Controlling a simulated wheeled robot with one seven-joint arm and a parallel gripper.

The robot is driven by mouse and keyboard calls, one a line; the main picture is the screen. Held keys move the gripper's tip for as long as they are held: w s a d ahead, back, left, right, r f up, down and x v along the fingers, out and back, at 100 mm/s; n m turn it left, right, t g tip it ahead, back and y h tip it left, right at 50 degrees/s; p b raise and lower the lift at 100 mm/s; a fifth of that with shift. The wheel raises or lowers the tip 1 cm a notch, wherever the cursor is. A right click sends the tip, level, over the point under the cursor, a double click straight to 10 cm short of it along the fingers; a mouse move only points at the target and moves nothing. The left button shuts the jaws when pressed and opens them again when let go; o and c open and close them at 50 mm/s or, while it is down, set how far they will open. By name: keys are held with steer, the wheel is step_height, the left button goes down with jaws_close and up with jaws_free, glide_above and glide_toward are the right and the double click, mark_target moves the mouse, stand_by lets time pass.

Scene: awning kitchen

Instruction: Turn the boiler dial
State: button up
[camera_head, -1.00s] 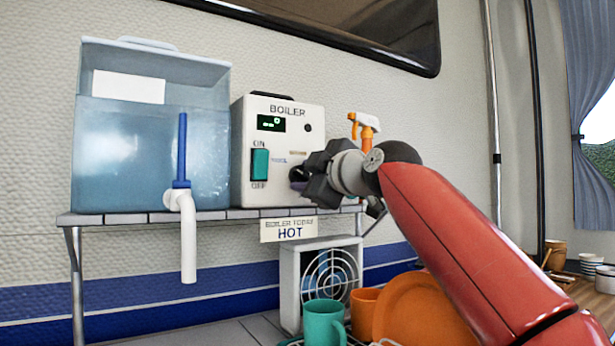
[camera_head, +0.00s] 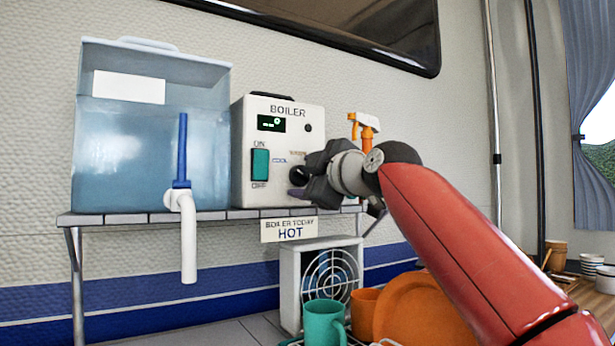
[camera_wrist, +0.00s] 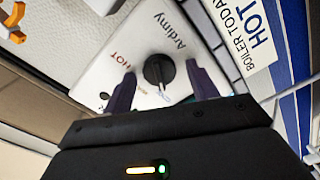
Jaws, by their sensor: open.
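The boiler (camera_head: 243,150) is a white box on the shelf. It has a small green-lit display, a teal ON/OFF switch (camera_head: 260,164) and a round black dial (camera_head: 297,176) at lower right. The dial also shows in the wrist view (camera_wrist: 156,68), with a pale pointer mark toward my gripper and the word HOT to its left. My gripper (camera_head: 304,177) is at the boiler's right front. In the wrist view my gripper (camera_wrist: 162,88) is open, its two dark purple fingers on either side of the dial, with gaps between. Contact with the panel cannot be told.
A sign (camera_head: 289,229) reading "BOILER TODAY HOT" hangs from the shelf edge (camera_head: 130,218). A blue water tank (camera_head: 120,150) with a tap stands left of the boiler. An orange spray bottle (camera_head: 366,126) stands behind my gripper. A fan unit, a teal mug (camera_head: 323,318) and orange dishes sit below.

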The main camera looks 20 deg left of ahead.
steer(key=b+v, duration=0.4)
steer(key=v, duration=0.3)
steer(key=shift+s+d, duration=0.25)
steer(key=shift+d, duration=0.05)
